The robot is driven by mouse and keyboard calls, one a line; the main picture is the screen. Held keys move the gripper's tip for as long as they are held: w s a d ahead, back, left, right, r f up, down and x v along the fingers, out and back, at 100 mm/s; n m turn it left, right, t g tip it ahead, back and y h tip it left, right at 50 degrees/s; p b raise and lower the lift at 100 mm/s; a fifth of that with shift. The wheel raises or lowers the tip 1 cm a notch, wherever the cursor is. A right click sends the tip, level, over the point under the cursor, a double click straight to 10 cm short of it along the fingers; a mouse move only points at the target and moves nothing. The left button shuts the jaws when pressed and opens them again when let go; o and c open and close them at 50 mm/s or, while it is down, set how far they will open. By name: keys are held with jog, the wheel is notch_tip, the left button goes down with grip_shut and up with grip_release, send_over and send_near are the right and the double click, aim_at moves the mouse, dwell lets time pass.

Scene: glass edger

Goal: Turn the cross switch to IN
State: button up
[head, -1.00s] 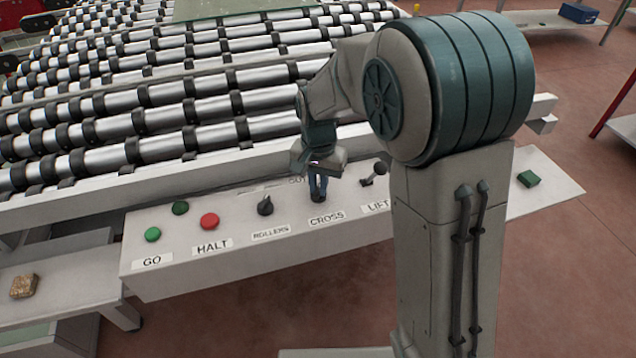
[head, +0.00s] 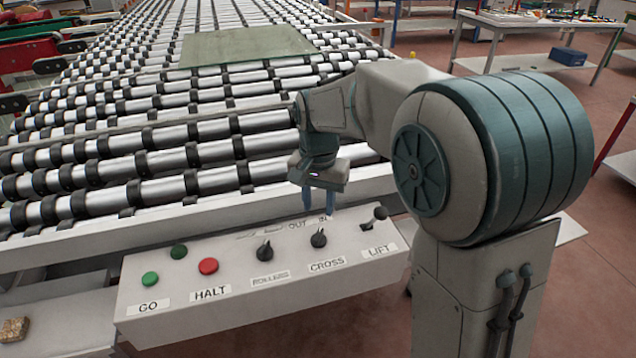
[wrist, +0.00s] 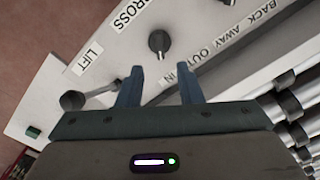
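The cross switch (head: 318,239) is a black knob on the white control panel (head: 215,320), above the CROSS label (head: 327,265). Its pointer is aimed up and slightly right in the head view, toward the IN mark (head: 323,219) and away from the OUT mark (head: 297,225). In the wrist view the knob (wrist: 158,42) stands clear, beyond the fingertips, with its pointer toward the IN side. My gripper (head: 318,208) is open and empty, just above and behind the knob. Its two blue fingers (wrist: 160,72) are apart, with nothing between them.
The rollers knob (head: 265,251) is left of the cross switch, and the lift lever (head: 377,215) is close on its right. A red HALT button (head: 208,266) and green GO button (head: 150,279) are further left. The roller table (head: 180,188) rises behind the panel, carrying a glass sheet (head: 245,45).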

jog(key=shift+r, duration=2.75)
jog(key=s+d+f+n+t, duration=0.1)
jog(key=s+d+f+n, duration=0.1)
jog(key=s+d, duration=0.5)
jog(key=s+d+f+n+t, duration=0.1)
jog(key=s+d, duration=0.5)
jog(key=s, duration=0.6)
jog(key=shift+d+f+n+t, duration=0.4)
jog(key=shift+f+t, duration=0.1)
jog(key=shift+f, duration=0.4)
jog(key=shift+a, duration=0.1)
